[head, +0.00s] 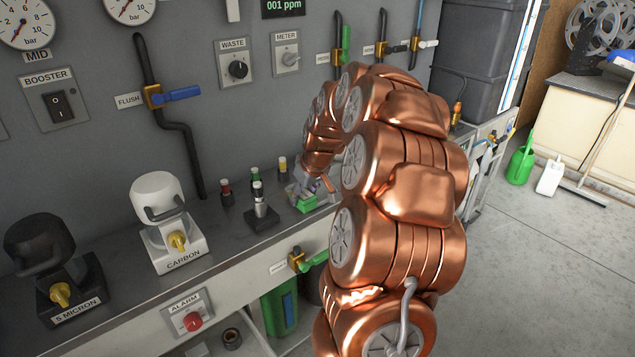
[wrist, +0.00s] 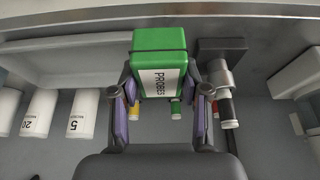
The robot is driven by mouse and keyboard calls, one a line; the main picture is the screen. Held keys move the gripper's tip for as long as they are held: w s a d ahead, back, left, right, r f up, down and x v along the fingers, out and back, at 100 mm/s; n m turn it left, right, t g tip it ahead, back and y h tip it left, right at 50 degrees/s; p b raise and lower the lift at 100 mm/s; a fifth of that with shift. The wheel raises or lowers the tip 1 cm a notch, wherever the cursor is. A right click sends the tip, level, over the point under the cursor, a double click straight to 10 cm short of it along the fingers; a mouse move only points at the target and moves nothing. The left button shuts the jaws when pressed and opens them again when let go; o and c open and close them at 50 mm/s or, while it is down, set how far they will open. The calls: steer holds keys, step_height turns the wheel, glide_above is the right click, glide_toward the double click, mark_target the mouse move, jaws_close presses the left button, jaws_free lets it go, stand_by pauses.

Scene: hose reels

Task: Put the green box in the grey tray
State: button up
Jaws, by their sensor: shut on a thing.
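The green box (wrist: 160,40), with a white label reading PROBES, is between the two fingers of my gripper (wrist: 161,92) in the wrist view. My gripper is shut on it. In the head view the green box (head: 306,204) shows below my gripper (head: 309,187), over the front part of the bench top. A grey tray (wrist: 60,62) lies to the left of the box in the wrist view, apart from it. In the head view my arm hides most of that area. I cannot tell the height of the box above the bench.
White cylinders (wrist: 40,112) stand near the tray. The carbon filter housing (head: 165,225) is further left. A pipe wall (head: 190,130) rises behind.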

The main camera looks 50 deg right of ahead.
steer(key=p, duration=0.1)
glide_above(319, 193)
steer(key=shift+a+f, duration=0.1)
steer(key=shift+f, duration=0.45)
steer(key=shift+f+p, duration=0.4)
steer(key=shift+f, duration=1.35)
steer(key=shift+f, duration=0.15)
steer(key=o, duration=1.2)
steer(key=shift+c, duration=0.2)
